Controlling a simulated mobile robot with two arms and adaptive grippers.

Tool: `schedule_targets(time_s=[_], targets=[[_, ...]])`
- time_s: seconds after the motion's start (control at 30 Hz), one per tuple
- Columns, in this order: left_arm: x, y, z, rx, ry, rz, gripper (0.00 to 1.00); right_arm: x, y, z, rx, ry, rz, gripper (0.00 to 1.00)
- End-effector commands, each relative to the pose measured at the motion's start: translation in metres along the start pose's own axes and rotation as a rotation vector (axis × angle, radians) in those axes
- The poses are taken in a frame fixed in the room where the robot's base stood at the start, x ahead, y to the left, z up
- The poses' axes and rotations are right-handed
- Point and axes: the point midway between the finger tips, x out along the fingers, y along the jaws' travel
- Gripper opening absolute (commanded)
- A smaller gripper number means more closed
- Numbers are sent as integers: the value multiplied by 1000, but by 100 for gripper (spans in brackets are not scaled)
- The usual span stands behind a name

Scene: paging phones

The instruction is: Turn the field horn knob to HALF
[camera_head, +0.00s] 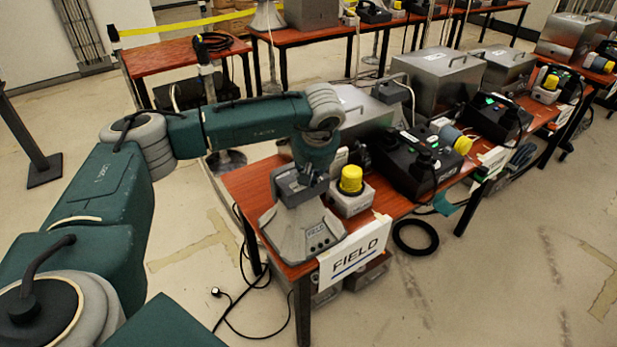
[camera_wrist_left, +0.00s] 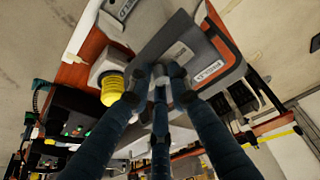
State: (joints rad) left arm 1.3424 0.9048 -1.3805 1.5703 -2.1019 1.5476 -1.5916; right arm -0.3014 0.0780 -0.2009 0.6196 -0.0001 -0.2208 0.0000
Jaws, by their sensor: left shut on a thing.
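The grey field horn (camera_head: 300,228) stands on the near end of the red-brown table (camera_head: 240,180), behind the white FIELD sign (camera_head: 355,250). In the left wrist view the horn's grey body (camera_wrist_left: 215,45) carries small white labels. A small pale knob (camera_wrist_left: 173,70) shows between the dark fingertips of my left gripper (camera_wrist_left: 165,78). The fingers are closed around it, and they hide part of it and its markings. In the head view my left gripper (camera_head: 300,185) comes down onto the top of the horn. I cannot read the knob's setting. My right gripper is not in view.
A yellow dome button (camera_head: 351,178) on a pale box stands close right of the horn. Black device boxes (camera_head: 410,165) and metal cases (camera_head: 435,80) fill the table beyond. A black ring (camera_head: 415,237) and loose cables lie on or near the floor.

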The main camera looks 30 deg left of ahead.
Motion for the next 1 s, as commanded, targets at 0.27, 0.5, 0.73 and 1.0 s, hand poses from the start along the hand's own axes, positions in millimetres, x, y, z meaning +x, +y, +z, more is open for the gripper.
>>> schedule_targets(time_s=[0.27,0.5,0.73,1.0], targets=[[-1,2,-3,-245,11,-98,0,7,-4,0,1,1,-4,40],[-2,1,-3,-256,12,-102,0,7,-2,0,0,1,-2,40],[-2,1,-3,-253,11,-102,35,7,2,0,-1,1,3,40],[-1,1,-2,-240,9,-98,35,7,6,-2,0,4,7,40]])
